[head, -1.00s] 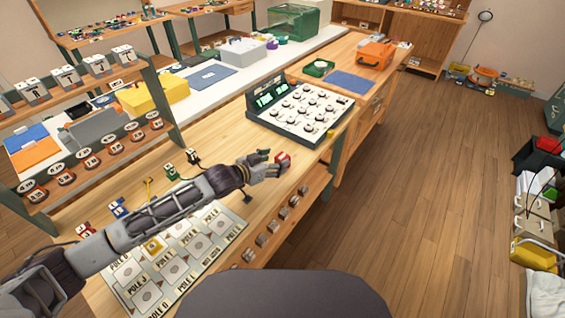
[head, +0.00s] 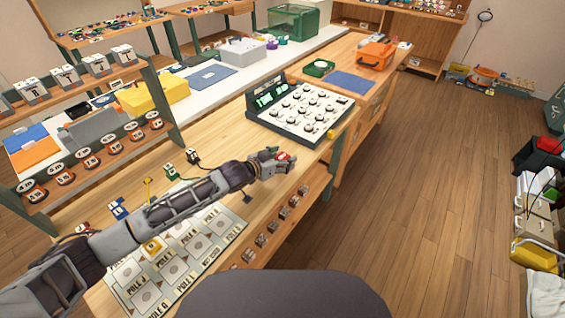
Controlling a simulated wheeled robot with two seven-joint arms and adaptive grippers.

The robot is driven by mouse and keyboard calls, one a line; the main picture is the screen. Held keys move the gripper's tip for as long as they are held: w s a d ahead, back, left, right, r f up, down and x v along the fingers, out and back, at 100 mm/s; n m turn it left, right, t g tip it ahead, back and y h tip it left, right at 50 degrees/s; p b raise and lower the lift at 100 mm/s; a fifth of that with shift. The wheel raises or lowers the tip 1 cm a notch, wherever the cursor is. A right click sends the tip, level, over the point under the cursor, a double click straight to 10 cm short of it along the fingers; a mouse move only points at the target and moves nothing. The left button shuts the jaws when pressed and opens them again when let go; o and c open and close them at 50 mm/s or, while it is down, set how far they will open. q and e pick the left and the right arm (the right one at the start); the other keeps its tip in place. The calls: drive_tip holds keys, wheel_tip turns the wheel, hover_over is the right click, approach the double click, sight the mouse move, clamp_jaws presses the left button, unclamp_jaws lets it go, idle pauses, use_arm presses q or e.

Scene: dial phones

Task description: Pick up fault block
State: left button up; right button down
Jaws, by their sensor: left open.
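A small red block (head: 283,156) with a pale part stands on the wooden bench near its front edge; it may be the fault block, but no label can be read. My left gripper (head: 279,159) is open, with its fingers at this block. The fingers partly cover the block, and I cannot tell whether they touch it. My right gripper is not in view.
A pole card board (head: 200,243) lies under my left arm. Small blue (head: 118,208) and green (head: 170,172) blocks stand behind the arm.

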sight(282, 156)
use_arm(q)
drive_tip(key=shift+w+d, duration=0.1)
drive_tip(key=shift+w, duration=0.1)
idle(0.4)
drive_tip(key=c, duration=1.1)
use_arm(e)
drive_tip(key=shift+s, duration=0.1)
